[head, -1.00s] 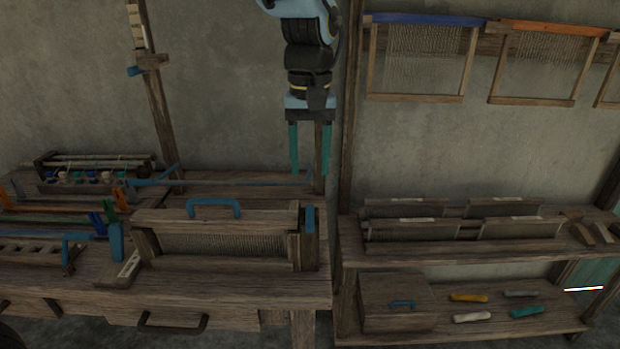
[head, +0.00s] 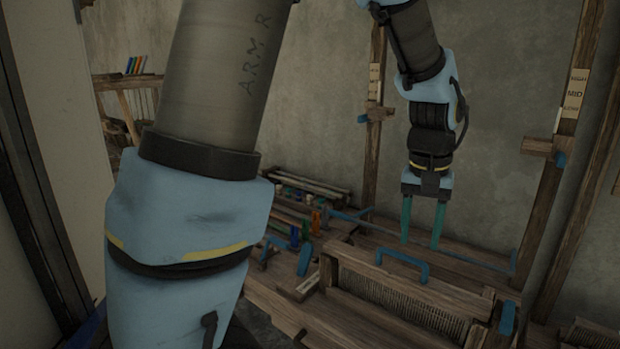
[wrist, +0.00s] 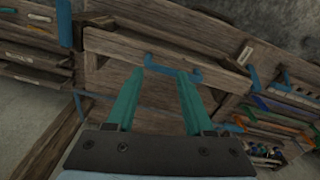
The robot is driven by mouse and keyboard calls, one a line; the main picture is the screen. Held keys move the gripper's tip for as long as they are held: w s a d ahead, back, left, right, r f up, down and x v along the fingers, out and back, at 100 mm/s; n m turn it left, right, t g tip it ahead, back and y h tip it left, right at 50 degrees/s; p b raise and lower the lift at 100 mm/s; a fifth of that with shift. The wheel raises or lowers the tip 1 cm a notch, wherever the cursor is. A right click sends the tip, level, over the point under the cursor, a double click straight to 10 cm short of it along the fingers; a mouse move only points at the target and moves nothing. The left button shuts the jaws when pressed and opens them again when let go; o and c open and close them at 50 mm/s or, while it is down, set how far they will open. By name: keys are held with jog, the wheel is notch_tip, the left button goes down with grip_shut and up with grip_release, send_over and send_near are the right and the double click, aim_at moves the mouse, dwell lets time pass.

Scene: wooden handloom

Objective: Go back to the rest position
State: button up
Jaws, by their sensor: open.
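My gripper (head: 422,240) is open and empty, with its two teal fingers pointing down. In the head view it hangs over the back of the wooden loom table, behind the blue handle (head: 402,264) of the reed frame (head: 400,305). In the wrist view the gripper (wrist: 159,82) shows its fingers spread apart, with the blue handle (wrist: 172,70) beyond the tips. Nothing is between the fingers. My large arm links cover much of the left and middle of the head view, hiding part of the table.
Upright wooden posts stand behind the table, one with a label plate (head: 574,93) reading MID. A rack of spools (head: 300,190) sits at the table's back left. A long blue bar (head: 440,243) runs near the gripper. A shelf (wrist: 35,60) shows in the wrist view.

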jog(key=a+f+n, duration=0.2)
jog(key=a, duration=1.2)
jog(key=a+f+n+t, duration=0.1)
jog(key=a+f+n, duration=0.1)
jog(key=a, duration=1.1)
jog(key=shift+w+a+f, duration=0.4)
jog(key=shift+f, duration=0.15)
jog(key=shift+c, duration=0.2)
